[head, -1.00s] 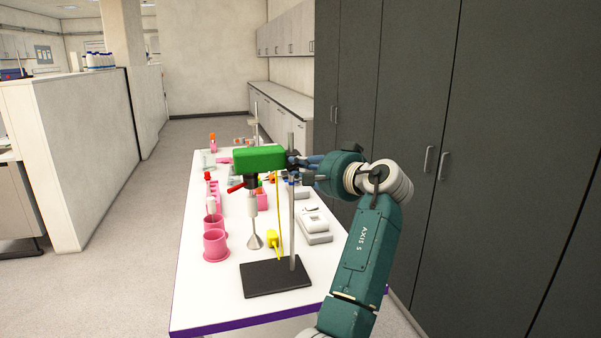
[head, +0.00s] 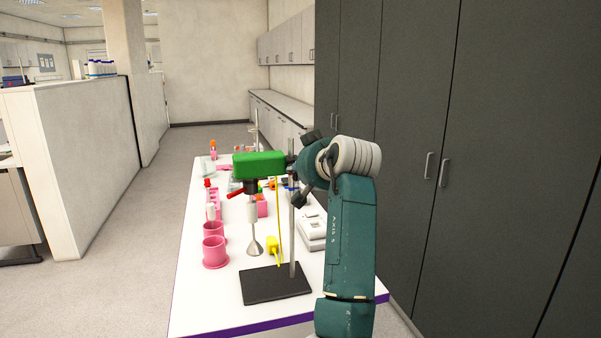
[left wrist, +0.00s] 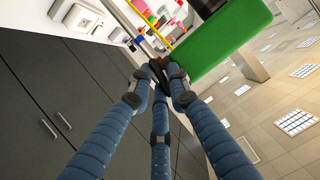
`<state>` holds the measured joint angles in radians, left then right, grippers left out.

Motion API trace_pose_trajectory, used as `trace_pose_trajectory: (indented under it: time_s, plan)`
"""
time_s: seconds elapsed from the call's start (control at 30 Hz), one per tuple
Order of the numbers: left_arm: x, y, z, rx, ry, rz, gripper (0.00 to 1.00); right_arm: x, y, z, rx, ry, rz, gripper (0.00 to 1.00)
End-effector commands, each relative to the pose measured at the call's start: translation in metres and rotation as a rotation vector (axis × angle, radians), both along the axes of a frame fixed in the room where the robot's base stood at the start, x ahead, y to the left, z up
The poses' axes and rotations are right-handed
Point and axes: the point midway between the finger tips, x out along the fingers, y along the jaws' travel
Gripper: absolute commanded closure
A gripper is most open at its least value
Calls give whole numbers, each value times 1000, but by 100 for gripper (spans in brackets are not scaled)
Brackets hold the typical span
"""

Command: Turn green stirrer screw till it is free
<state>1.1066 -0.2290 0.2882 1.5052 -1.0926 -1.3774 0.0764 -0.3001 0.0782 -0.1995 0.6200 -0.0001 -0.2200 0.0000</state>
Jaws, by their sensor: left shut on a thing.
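The green stirrer (head: 259,165) is clamped high on a metal rod stand (head: 293,235). Its shaft and cone-shaped paddle (head: 254,246) hang over the black base plate (head: 275,284). In the left wrist view the green housing (left wrist: 230,38) fills the upper right. My left gripper (left wrist: 158,86) has its three blue fingers closed together on a small dark screw (left wrist: 157,68) beside the housing and rod. In the head view my left gripper (head: 297,170) is at the right end of the stirrer, partly hidden by my wrist. The screw's thread is hidden. My right gripper is not in view.
Pink beakers (head: 214,252) stand left of the stand. A yellow item (head: 273,247) hangs by the rod, and a white device (head: 312,232) sits to its right. Dark cabinets (head: 400,150) rise close on the right. The floor left of the table is clear.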

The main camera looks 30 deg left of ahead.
Motion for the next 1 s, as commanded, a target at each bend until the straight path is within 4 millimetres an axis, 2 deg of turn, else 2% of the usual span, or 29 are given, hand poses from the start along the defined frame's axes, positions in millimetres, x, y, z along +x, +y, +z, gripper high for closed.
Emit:
trace_pose_trajectory:
  time_s: [0.03,0.4,0.97,1.0]
  plan:
    - [-2,2,4,-14,-33,5,100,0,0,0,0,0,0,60]
    - [-3,3,3,-120,-154,6,100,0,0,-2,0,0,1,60]
    - [-3,4,1,-142,-170,7,100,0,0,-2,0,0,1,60]
    - [-3,4,1,-142,-170,7,79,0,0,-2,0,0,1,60]
